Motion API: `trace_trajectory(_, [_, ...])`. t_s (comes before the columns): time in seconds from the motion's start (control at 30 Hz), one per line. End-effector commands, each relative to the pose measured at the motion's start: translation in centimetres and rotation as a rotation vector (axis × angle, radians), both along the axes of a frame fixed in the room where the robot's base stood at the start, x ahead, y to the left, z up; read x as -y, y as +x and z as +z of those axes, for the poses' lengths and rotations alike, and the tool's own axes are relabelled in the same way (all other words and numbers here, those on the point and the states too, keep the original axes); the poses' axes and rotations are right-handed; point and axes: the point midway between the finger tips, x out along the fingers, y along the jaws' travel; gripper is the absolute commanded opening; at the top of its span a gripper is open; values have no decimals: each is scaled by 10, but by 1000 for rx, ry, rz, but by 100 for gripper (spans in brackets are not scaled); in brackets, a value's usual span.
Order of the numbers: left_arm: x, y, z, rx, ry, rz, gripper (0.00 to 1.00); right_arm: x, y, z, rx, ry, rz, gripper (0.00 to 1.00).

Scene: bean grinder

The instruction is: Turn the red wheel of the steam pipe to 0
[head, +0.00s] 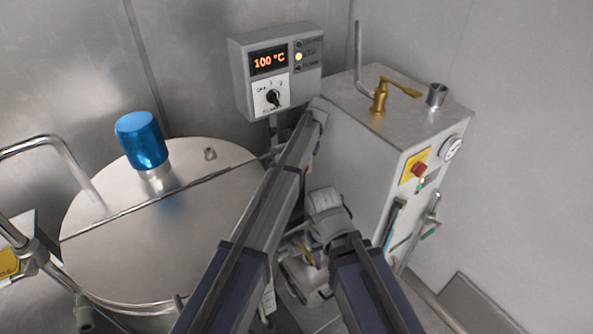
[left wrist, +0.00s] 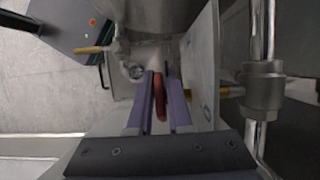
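The red wheel (left wrist: 159,97) shows nearly edge-on in the left wrist view, between the two purple fingers of my left gripper (left wrist: 160,88). The fingers lie close along both sides of it and look shut on it. A yellow pipe piece (left wrist: 230,92) and a grey metal pipe fitting (left wrist: 262,92) are to the right of the wheel. In the head view my arms cover the place between the tank and the machine, so I cannot make out the wheel or left gripper there.
A round steel tank (head: 110,240) with a blue cap (head: 141,139) stands left. A control box (head: 275,68) reading 100 °C hangs on the wall. A grey machine (head: 355,160) with a brass tap (head: 380,97) and gauge (head: 451,148) stands right, close to my arms.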

Motion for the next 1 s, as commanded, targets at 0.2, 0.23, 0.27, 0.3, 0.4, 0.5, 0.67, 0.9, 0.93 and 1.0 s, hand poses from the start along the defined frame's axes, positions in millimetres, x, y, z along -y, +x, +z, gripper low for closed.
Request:
trace_trajectory(0.2, [0,-1,0,0,-1,0,30,0,0,0,0,0,0,50])
trace_trajectory(0.23, [0,0,0,0,-1,0,30,0,0,0,0,0,0,50])
trace_trajectory(0.27, [0,0,0,0,-1,0,30,0,0,0,0,0,0,50])
trace_trajectory(0.3, [0,0,0,0,-1,0,30,0,0,0,0,0,0,50])
trace_trajectory(0.4, [0,0,1,0,-1,0,30,0,0,1,0,0,0,50])
trace_trajectory(0.5, [1,1,4,0,-1,0,30,0,0,5,0,0,0,50])
trace_trajectory(0.67, [4,3,17,0,-2,-1,30,0,0,17,0,0,0,50])
trace_trajectory(0.9, [13,10,47,0,-2,-1,30,0,0,47,0,0,1,50])
trace_trajectory(0.93, [14,11,51,0,-2,-1,30,0,0,51,0,0,1,50])
trace_trajectory(1.0, [17,13,60,0,-2,-1,30,0,0,60,0,0,1,50])
